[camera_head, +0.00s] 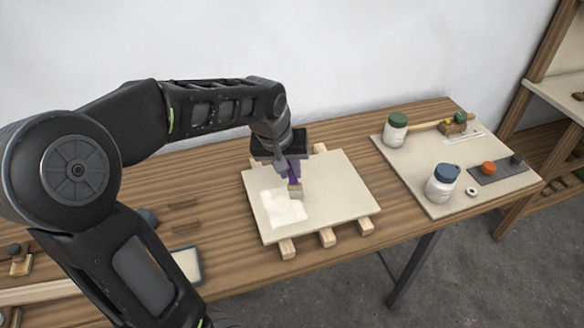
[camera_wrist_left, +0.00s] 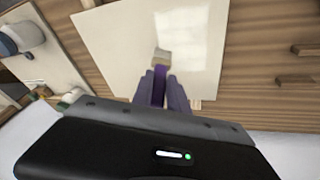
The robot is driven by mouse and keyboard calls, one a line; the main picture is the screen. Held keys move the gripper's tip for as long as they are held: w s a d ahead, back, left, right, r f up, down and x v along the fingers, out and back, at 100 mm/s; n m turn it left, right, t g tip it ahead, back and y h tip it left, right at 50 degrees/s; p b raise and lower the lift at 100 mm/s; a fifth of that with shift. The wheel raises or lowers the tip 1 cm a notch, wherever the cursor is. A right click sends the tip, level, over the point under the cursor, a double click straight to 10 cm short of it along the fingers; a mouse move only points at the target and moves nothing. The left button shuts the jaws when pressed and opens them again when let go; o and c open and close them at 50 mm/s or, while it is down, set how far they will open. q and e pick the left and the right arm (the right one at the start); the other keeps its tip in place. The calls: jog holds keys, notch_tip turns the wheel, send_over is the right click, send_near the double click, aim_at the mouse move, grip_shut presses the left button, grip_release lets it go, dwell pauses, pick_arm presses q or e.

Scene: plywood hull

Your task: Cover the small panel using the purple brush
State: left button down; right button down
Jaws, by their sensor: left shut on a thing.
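The small panel (camera_head: 343,190) is a cream square resting on wooden strips on the workbench. A glossy whitish wet patch (camera_head: 281,208) covers part of its left side. My left gripper (camera_head: 292,168) is shut on the purple brush (camera_head: 294,182), above the panel. The brush points down, with its pale bristles at or close to the panel by the right edge of the patch; I cannot tell if they touch. In the left wrist view the brush (camera_wrist_left: 162,62) sticks out between the fingers over the panel (camera_wrist_left: 122,42). My right gripper is not in view.
On the right, a pale board (camera_head: 404,180) bears a green-lidded jar (camera_head: 396,133), a blue-lidded jar (camera_head: 441,186) and a grey strip with an orange knob (camera_head: 488,168). A wooden shelf (camera_head: 560,95) stands at the far right. Small items lie at the left, partly behind my arm.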

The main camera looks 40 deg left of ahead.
pick_arm(q)
jog(key=shift+s+a, duration=0.45)
jog(key=shift+s, duration=0.2)
jog(key=shift+s+a, duration=0.1)
jog(key=shift+s, duration=0.05)
jog(key=shift+s+a, duration=0.45)
jog(key=shift+s, duration=0.2)
jog(key=shift+s+a, duration=0.1)
jog(key=shift+s+a, duration=0.45)
jog(key=shift+s, duration=0.25)
jog(key=shift+s, duration=0.1)
jog(key=shift+s+a, duration=0.55)
jog(key=shift+s, duration=0.2)
jog(key=shift+s+d, duration=0.1)
jog(key=shift+d, duration=0.05)
